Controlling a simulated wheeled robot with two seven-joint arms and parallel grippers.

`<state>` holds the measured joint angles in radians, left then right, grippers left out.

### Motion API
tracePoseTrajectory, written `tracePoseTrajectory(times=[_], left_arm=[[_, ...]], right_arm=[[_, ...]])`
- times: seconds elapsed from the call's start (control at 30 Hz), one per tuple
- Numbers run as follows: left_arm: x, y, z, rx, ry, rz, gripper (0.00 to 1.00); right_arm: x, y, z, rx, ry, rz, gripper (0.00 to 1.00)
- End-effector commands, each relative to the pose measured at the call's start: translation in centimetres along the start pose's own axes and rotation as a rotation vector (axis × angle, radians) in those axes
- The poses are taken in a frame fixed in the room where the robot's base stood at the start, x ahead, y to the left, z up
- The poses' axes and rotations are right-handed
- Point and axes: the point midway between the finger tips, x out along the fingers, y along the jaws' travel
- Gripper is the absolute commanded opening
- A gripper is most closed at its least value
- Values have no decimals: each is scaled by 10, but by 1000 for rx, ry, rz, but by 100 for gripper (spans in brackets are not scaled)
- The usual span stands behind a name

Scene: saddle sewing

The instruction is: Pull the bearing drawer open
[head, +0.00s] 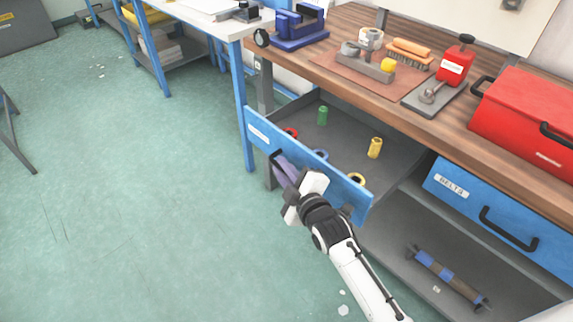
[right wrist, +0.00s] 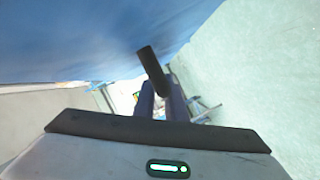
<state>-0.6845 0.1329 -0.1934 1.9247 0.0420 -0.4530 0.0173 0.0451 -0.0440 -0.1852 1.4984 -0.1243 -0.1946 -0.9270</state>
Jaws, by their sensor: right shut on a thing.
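The left drawer under the workbench stands pulled out, its blue front (head: 342,188) facing the floor side and its grey inside showing. A small label on the front is too blurred to read. My right gripper (head: 283,166) is shut on the drawer's black handle (head: 274,158). In the right wrist view the gripper fingers (right wrist: 161,100) close around the dark handle (right wrist: 152,68), with the blue front (right wrist: 90,35) alongside. Inside the drawer are a green piece (head: 322,115), a yellow piece (head: 375,148) and several coloured rings. My left gripper is not in view.
A second blue drawer labelled BELTS (head: 465,195) is shut at the right, above a lower shelf with a roller-like part (head: 450,275).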

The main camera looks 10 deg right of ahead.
Motion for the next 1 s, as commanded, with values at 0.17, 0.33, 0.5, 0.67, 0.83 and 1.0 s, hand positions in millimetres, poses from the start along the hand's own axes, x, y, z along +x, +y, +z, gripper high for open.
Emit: tracePoseTrajectory(times=[0.17,0.33,0.5,0.67,0.83,1.0], left_arm=[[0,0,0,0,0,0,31],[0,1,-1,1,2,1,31],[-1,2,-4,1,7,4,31],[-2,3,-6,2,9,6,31],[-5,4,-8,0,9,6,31],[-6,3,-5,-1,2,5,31]], right_arm=[[0,-2,0,1,1,-3,0],[0,-2,0,1,1,-2,29],[0,-1,0,1,1,-2,29],[-6,-1,1,0,0,-2,29],[-33,-1,0,1,0,-3,29],[-68,-2,0,0,0,-4,29]])
